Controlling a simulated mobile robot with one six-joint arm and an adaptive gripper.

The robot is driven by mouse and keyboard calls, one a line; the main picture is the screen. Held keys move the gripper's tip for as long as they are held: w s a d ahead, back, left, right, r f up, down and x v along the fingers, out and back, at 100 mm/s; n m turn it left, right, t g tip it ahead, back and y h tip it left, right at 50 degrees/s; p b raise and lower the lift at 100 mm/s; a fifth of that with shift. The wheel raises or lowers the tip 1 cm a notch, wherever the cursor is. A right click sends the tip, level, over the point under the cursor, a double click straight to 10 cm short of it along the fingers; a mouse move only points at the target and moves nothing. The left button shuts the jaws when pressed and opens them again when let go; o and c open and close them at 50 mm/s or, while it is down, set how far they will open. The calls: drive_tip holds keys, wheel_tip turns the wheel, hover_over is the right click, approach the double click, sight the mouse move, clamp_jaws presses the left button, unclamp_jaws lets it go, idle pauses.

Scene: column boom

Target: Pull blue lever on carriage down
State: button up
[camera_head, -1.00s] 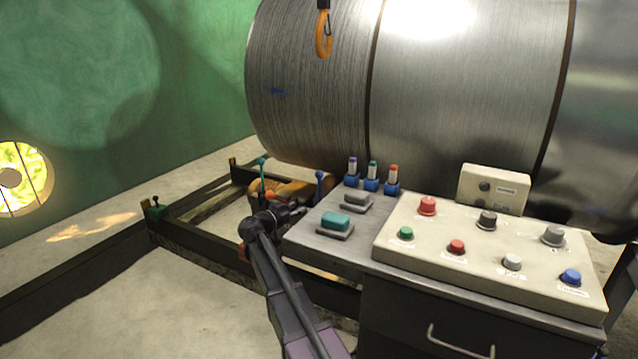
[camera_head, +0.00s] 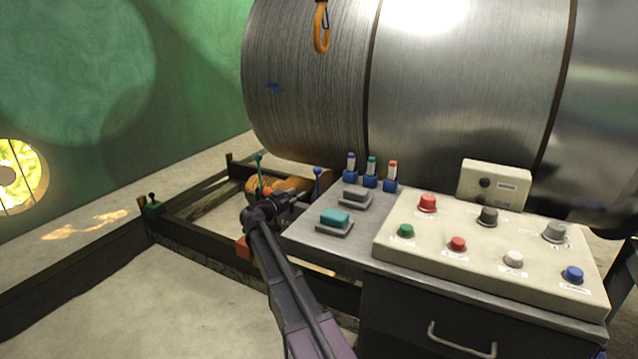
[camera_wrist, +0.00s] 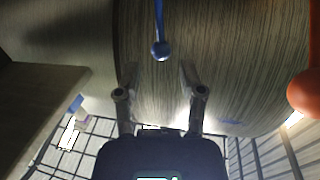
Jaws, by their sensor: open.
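The blue lever (camera_head: 318,173) stands upright on the orange carriage (camera_head: 292,184), just left of the console. In the wrist view its shaft and round knob (camera_wrist: 160,50) come in from the top edge, centred between the finger lines and beyond the fingertips. My gripper (camera_head: 302,196) is beside the lever, a little lower and to its left in the head view. In the wrist view my gripper (camera_wrist: 159,78) has its two fingers spread with nothing between them. I cannot tell whether it touches the lever. The lever's base is hidden behind my gripper and the console.
A teal lever (camera_head: 259,170) stands left of the blue one. An orange-red rounded thing (camera_wrist: 304,93) is close at the wrist view's right edge. The console (camera_head: 320,239) is to the right. A big metal drum (camera_head: 310,100) rises behind, with an orange hook (camera_head: 321,38) hanging before it.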

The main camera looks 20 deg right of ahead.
sight(317, 182)
drive_tip(key=x, duration=1.1)
drive_tip(key=shift+w+d, duration=0.1)
drive_tip(key=shift+d, duration=0.15)
clamp_jaws()
